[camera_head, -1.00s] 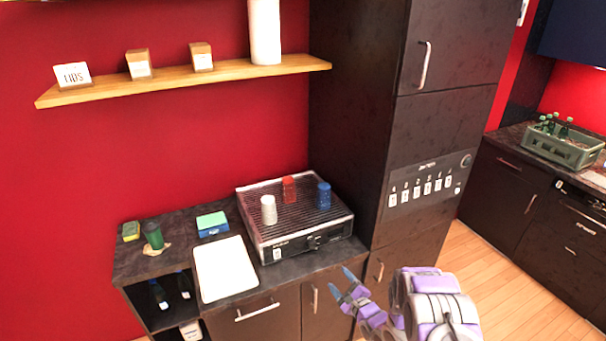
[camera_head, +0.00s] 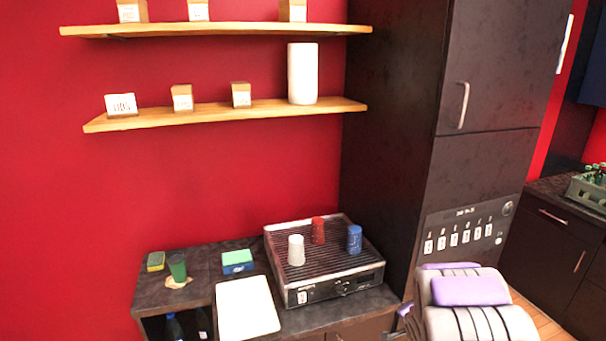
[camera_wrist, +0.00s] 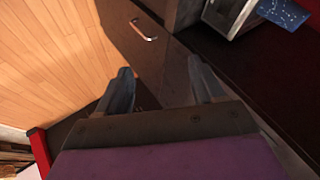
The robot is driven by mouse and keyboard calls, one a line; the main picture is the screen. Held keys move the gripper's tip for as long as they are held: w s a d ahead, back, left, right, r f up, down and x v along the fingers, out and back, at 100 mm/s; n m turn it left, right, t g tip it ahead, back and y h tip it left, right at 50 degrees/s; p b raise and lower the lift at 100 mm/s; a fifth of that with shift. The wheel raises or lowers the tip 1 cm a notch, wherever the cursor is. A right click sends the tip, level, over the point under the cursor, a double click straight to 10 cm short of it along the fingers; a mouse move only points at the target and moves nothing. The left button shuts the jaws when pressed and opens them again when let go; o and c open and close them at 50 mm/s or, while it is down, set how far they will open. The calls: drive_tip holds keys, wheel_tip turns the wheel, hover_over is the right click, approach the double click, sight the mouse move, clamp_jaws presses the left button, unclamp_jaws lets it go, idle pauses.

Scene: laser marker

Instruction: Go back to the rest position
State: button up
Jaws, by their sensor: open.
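My gripper (camera_wrist: 162,90) shows in the wrist view with its two dark fingers apart and nothing between them. It points over the dark cabinet front and the wooden floor. In the head view my folded arm is at the bottom right, in front of the tall dark cabinet, and the fingertips are out of sight. A white cup (camera_head: 296,250), a red cup (camera_head: 318,230) and a blue cup (camera_head: 354,239) stand on the ribbed top of a metal machine (camera_head: 333,287). The gripper is apart from all of them.
A green cup (camera_head: 177,267), a sponge (camera_head: 156,261), a blue-green box (camera_head: 237,262) and a white board (camera_head: 247,306) are on the dark counter left of the machine. Wooden shelves (camera_head: 225,114) hang above. A tall dark cabinet (camera_head: 480,170) stands right. A bottle crate (camera_head: 588,190) is at far right.

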drive_tip(key=s+a+r+n+g+b, duration=0.2)
drive_tip(key=s+a+r+n+g, duration=0.1)
drive_tip(key=s, duration=1.1)
drive_tip(key=s+a+r+n+g+y+b, duration=0.1)
drive_tip(key=s+a+r+n+g, duration=0.3)
drive_tip(key=s+a, duration=0.4)
drive_tip(key=s+a+r+n+g+y+b, duration=0.1)
drive_tip(key=s+a+r+n+g+b, duration=0.2)
drive_tip(key=s, duration=1.9)
drive_tip(key=a+n, duration=0.2)
drive_tip(key=shift+s+a+r+n, duration=0.15)
drive_tip(key=shift+s+a+n, duration=0.1)
drive_tip(key=shift+n, duration=0.15)
drive_tip(key=shift+c, duration=0.4)
